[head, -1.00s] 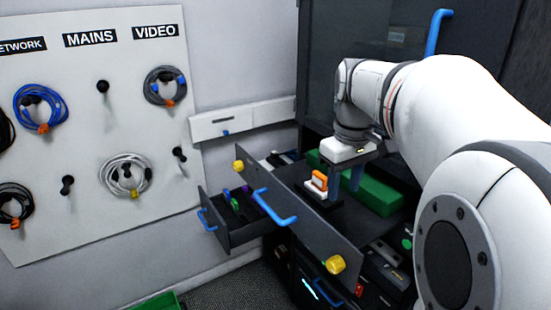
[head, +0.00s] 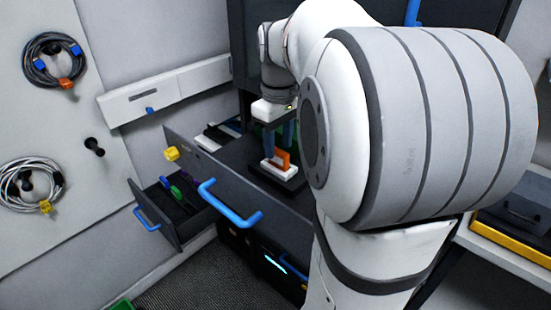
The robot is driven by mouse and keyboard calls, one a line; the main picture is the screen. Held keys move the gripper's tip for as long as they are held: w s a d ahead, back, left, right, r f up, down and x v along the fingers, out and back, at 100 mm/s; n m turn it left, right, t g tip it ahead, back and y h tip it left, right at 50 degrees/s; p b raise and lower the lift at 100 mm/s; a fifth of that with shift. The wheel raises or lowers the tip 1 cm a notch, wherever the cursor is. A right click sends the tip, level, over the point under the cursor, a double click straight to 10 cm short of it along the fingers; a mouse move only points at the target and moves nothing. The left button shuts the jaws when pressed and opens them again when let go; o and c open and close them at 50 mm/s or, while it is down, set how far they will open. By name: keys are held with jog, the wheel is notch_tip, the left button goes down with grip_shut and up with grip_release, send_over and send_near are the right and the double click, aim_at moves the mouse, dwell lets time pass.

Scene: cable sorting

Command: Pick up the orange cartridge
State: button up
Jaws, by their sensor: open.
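The orange cartridge (head: 283,160) stands upright in a white holder (head: 269,166) on a dark base, inside the pulled-out dark drawer or tray. My gripper (head: 284,137) points down just above and behind the cartridge. Its blue fingers are partly visible and appear apart from each other, with nothing seen between them. My arm covers the area to the right of the cartridge. Whether the fingers touch the cartridge cannot be told from this view.
The dark front panel with a blue handle (head: 230,204) and a yellow knob (head: 171,154) stands before the cartridge. A smaller open drawer (head: 176,212) holds green and purple items at left. Coiled cables (head: 52,62) hang on the wall board. A yellow-edged grey case (head: 516,219) is at right.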

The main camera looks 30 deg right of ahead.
aim_at(279, 160)
jog(key=shift+f, duration=1.3)
jog(key=shift+s, duration=0.1)
jog(key=shift+c, duration=0.4)
grip_shut()
